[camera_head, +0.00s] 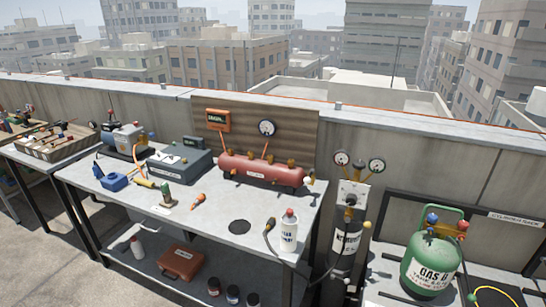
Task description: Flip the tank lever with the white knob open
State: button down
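A red horizontal tank (258,172) with a white label lies near the back right of the workbench. Small brass-coloured fittings stand along its top, and orange lines run up from it. A small pale knob (310,181) shows at the tank's right end. It is too small to tell whether it is the white knob of the lever, or how the lever is turned. My gripper is not in this view.
The grey workbench (215,222) has clear room in front of the tank. A white bottle (288,232) stands at its front right. A grey box (182,165) is left of the tank. A dark nitrogen cylinder (347,235) and a green gas tank (430,262) stand right.

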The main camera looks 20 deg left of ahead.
aim_at(307, 180)
jog(key=i+j+u, duration=0.1)
jog(key=i+j, duration=0.15)
jog(key=i, duration=0.15)
jog(key=i+j+u, duration=0.1)
jog(key=i, duration=0.3)
jog(key=i+j+u, duration=0.1)
jog(key=i+j, duration=0.2)
jog(key=i+j+u, duration=0.1)
jog(key=i, duration=0.4)
